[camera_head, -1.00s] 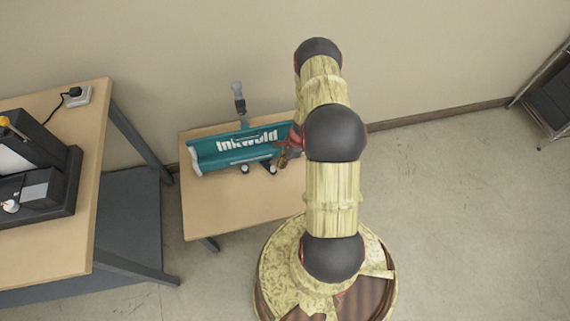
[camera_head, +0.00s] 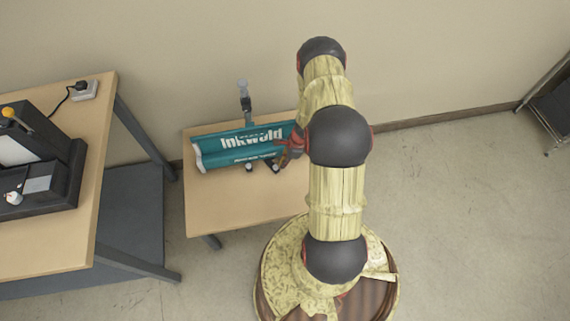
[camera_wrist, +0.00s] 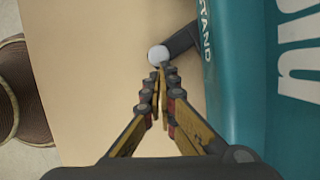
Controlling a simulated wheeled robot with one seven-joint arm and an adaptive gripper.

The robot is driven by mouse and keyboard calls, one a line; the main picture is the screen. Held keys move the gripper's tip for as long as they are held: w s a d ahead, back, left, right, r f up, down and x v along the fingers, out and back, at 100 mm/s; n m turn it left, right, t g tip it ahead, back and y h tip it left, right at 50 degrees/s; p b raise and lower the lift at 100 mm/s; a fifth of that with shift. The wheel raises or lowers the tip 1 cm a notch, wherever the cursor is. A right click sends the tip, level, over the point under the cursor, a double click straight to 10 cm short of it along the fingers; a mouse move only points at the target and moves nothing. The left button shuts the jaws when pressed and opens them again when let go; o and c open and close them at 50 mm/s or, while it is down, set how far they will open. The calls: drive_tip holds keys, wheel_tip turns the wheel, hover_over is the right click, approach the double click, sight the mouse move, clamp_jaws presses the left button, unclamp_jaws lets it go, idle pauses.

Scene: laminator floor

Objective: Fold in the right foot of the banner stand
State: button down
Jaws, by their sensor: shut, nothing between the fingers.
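The teal banner stand (camera_head: 215,153) with white "Inkwuld"-like lettering lies on the small wooden table. Its dark right foot (camera_wrist: 182,41) sticks out from the teal base in the wrist view and ends in a pale round tip (camera_wrist: 158,55). My gripper (camera_wrist: 160,72) is shut and empty, its fingertips right beside that tip; I cannot tell whether they touch. In the head view my gripper (camera_head: 281,160) is at the stand's right front, partly hiding the right foot.
The small table (camera_head: 225,210) has bare top in front of the stand. A larger bench (camera_head: 70,235) with a black machine (camera_head: 45,165) stands at left. A shelf rack (camera_head: 553,110) stands far right.

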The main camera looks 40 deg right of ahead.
sight(276, 165)
drive_tip(key=shift+w+a+m+t+h+b, duration=0.3)
drive_tip(key=shift+w+a+m+b, duration=0.7)
drive_tip(key=shift+m, duration=0.5)
drive_tip(key=shift+w+a, duration=0.4)
drive_tip(key=shift+w, duration=0.1)
drive_tip(key=shift+s+d, duration=0.15)
drive_tip(key=shift+s, duration=0.05)
drive_tip(key=s+d+r, duration=0.1)
drive_tip(key=s+d+r+p, duration=0.1)
drive_tip(key=s, duration=0.1)
drive_tip(key=shift+d, duration=0.25)
drive_tip(key=p+v, duration=0.3)
drive_tip(key=v, duration=0.5)
drive_tip(key=shift+r, duration=0.3)
